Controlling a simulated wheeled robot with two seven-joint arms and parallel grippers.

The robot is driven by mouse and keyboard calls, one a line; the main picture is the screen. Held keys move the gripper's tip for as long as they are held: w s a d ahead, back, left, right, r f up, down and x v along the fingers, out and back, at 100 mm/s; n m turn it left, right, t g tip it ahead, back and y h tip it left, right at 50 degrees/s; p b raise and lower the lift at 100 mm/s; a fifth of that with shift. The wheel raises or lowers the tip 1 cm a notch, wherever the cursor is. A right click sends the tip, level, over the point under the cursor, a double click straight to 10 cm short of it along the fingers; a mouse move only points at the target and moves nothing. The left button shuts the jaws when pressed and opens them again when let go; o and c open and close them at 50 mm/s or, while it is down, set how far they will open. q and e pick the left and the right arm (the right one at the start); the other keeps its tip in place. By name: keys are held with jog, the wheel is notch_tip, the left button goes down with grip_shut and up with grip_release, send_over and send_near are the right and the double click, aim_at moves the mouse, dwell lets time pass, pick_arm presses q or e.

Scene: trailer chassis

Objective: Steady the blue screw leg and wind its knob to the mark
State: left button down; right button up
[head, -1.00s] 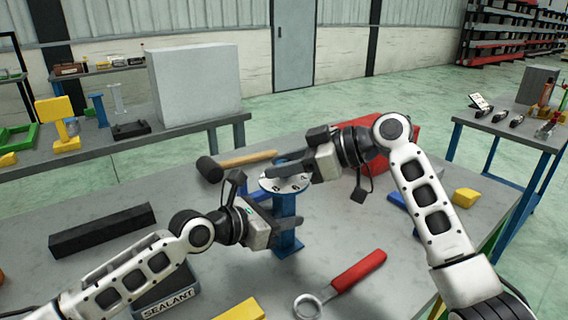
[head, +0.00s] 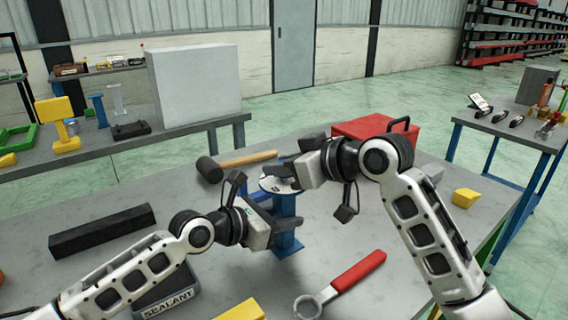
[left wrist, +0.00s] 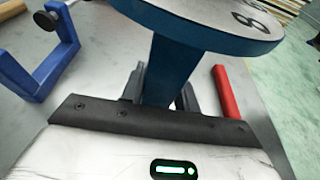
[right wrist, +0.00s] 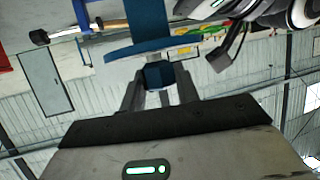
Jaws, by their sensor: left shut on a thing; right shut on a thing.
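The blue screw leg (head: 287,236) stands upright on the grey workbench, with a white-topped round dial (head: 272,185) at its top. My left gripper (head: 284,216) is shut on the leg's post below the dial; the left wrist view shows the blue post (left wrist: 168,72) between its fingers and an "8" on the dial (left wrist: 225,20). My right gripper (head: 284,174) is above the dial, shut on a small blue knob (right wrist: 159,75), seen between its fingers in the right wrist view. In the head view the gripper hides the knob and part of the dial; I cannot make out the mark.
A mallet (head: 236,161) lies behind the leg, with a red toolbox (head: 365,128) at back right. A red-handled wrench (head: 345,282), a yellow block (head: 240,310) and a sealant box (head: 168,298) are in front. A black bar (head: 102,230) lies left. A blue bracket (left wrist: 35,72) stands near the leg.

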jog(key=shift+f, duration=0.15)
jog(key=o, duration=1)
jog(key=shift+c, duration=0.2)
jog(key=shift+d, duration=0.1)
jog(key=v, duration=1.2)
pick_arm(q)
jog(key=c, duration=0.8)
grip_release()
jog(key=shift+o, duration=0.2)
jog(key=shift+a, duration=0.1)
pick_arm(e)
jog(key=shift+r, duration=0.3)
